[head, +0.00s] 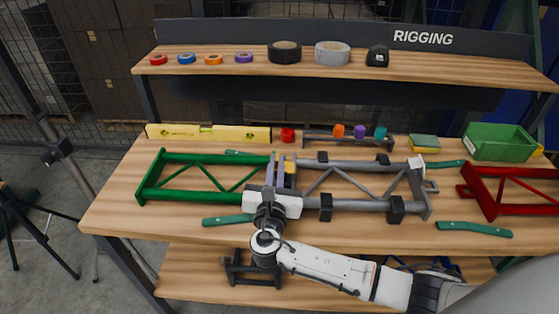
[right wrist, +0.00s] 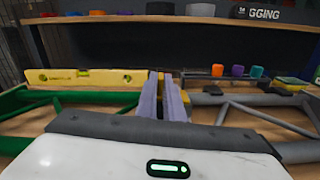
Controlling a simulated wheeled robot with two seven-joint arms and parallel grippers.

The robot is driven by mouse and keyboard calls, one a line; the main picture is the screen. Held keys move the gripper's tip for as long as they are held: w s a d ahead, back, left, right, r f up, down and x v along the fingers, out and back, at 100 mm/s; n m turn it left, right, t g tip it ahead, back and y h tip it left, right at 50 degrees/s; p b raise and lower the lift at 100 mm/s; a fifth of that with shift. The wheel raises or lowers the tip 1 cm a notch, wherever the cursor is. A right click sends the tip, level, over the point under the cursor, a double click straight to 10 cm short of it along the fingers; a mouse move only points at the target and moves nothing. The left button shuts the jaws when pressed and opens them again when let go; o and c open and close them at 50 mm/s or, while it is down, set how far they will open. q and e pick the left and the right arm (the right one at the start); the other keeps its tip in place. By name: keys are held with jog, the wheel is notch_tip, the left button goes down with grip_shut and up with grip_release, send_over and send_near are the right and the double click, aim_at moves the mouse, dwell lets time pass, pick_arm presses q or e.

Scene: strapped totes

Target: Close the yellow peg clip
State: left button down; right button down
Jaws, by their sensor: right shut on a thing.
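My right gripper (head: 280,160) reaches in over the joint between the green truss (head: 160,197) and the grey truss (head: 345,205). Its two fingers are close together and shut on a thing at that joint. A small yellow part, which looks like the yellow peg clip (head: 290,167), shows right beside the fingertips. Most of the clip is hidden by the fingers and hand, so its exact state cannot be made out. In the right wrist view the fingers (right wrist: 165,95) point away, nearly parallel, with a narrow gap. My left gripper is not in view.
A yellow level (head: 235,134) and a red cylinder (head: 288,135) lie behind the trusses. A grey rack (head: 320,138) holds coloured pegs. A green bin (head: 497,143) and red truss (head: 487,195) stand at right. A shelf (head: 430,74) overhangs the back.

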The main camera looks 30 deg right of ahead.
jog(key=shift+w+a+f+n, duration=0.15)
jog(key=shift+f+n, duration=0.15)
jog(key=shift+n, duration=0.4)
jog(key=c, duration=1.9)
grip_release()
jog(key=shift+f, duration=0.1)
jog(key=shift+o, duration=0.2)
jog(key=v, duration=1)
jog(key=shift+s+a+b, duration=0.1)
jog(key=shift+s+b, duration=0.1)
jog(key=shift+b, duration=0.15)
